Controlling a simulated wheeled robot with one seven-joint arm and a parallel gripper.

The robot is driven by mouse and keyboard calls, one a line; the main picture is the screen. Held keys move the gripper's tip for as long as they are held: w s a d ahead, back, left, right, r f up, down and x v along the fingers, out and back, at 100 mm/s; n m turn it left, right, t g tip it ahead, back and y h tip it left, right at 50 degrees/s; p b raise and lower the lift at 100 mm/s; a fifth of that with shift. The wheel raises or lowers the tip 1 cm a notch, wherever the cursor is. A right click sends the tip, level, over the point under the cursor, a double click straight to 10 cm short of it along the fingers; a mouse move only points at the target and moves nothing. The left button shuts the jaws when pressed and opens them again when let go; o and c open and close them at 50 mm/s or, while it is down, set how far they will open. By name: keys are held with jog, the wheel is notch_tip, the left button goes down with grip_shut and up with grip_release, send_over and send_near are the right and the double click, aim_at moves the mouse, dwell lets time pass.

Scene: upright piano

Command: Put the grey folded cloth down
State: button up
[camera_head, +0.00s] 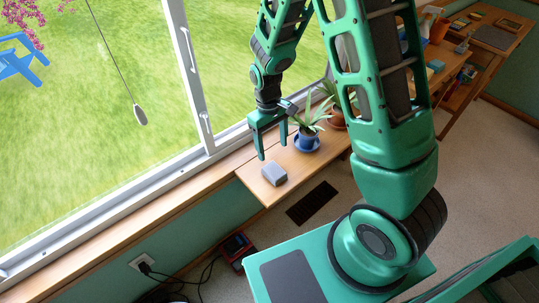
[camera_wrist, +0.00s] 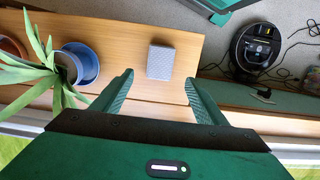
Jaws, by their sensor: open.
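The grey folded cloth (camera_head: 274,174) lies flat on the wooden shelf (camera_head: 262,190) below the window, near the shelf's front end. It is a small light grey block, also seen in the wrist view (camera_wrist: 160,61). My gripper (camera_head: 272,151) is open and empty above the shelf, with its fingers pointing down. In the wrist view the fingertips (camera_wrist: 159,77) are spread wider than the cloth, one to each side of it in the picture. The cloth appears apart from both fingers and rests on the wood. The exact height of the fingertips above it is hard to tell.
A plant in a blue pot (camera_head: 307,144) stands close to my gripper, also in the wrist view (camera_wrist: 82,63). A terracotta pot (camera_head: 338,118) is behind it. The window frame (camera_head: 190,80) runs beside the shelf. A dark vent (camera_head: 312,203) and cables (camera_head: 190,277) are below.

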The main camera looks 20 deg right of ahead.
jog(key=s+d+r+m, duration=0.2)
jog(key=s+d+r, duration=0.2)
jog(key=d+r, duration=0.25)
jog(key=s+d+r+m, duration=0.2)
jog(key=s+d+r, duration=0.25)
jog(key=r, duration=0.35)
jog(key=s+d+r+m, duration=0.2)
jog(key=s+r+m, duration=0.1)
jog(key=s, duration=0.5)
jog(key=s+d+r+m+t, duration=0.1)
jog(key=s+d+r+m, duration=0.2)
jog(key=s+r, duration=0.2)
jog(key=s, duration=0.3)
jog(key=shift+d+y, duration=0.3)
jog(key=shift+s+r, duration=0.1)
